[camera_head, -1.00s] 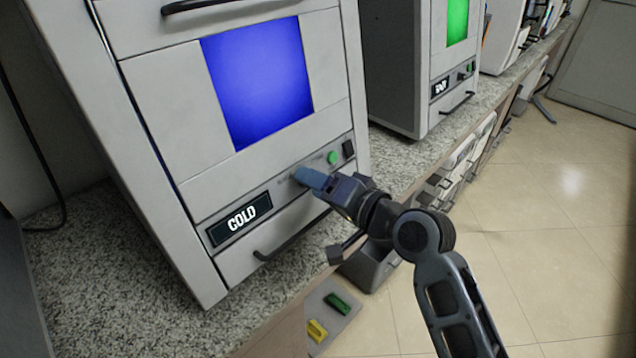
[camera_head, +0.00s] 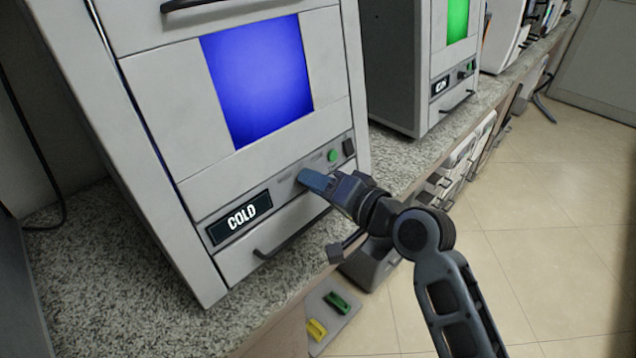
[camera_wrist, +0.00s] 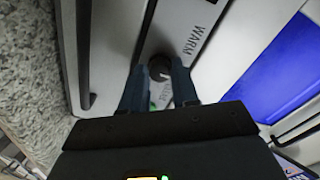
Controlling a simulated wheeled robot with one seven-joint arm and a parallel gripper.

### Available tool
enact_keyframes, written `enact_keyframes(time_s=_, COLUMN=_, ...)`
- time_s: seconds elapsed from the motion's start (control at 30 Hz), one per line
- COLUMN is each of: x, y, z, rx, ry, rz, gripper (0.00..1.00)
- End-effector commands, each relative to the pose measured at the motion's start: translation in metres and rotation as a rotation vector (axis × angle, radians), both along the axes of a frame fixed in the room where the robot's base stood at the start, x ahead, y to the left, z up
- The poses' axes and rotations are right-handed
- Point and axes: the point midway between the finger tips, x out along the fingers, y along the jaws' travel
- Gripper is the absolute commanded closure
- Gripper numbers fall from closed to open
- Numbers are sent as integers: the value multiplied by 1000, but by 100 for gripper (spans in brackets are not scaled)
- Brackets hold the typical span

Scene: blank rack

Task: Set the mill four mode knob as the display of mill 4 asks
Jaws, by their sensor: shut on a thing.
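A light grey machine with a blue window (camera_head: 258,82) stands on the counter. Its display (camera_head: 240,216) reads COLD; no mill number is legible. My gripper (camera_head: 308,180) reaches its lower control panel, and the fingers hide the knob in the head view. In the wrist view, my gripper (camera_wrist: 160,82) has its blue fingers on both sides of a dark round knob (camera_wrist: 159,67) and is shut on it. The word WARM (camera_wrist: 202,28) is printed near the knob. Another label by the fingers is partly hidden. The knob's pointer direction cannot be made out.
A green button (camera_head: 333,156) and a dark switch (camera_head: 348,147) sit right of my gripper. A dark bar handle (camera_head: 285,241) lies below the panel. A second machine with a green window (camera_head: 457,22) stands farther back. The floor at right is clear.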

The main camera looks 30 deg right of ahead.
Motion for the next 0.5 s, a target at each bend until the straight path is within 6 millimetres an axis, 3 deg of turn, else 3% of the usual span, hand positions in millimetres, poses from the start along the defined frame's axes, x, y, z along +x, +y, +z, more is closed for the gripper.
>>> enact_keyframes(time_s=0.5, x=0, y=-1, z=-4, rx=-300, ry=-99, rz=68, gripper=100)
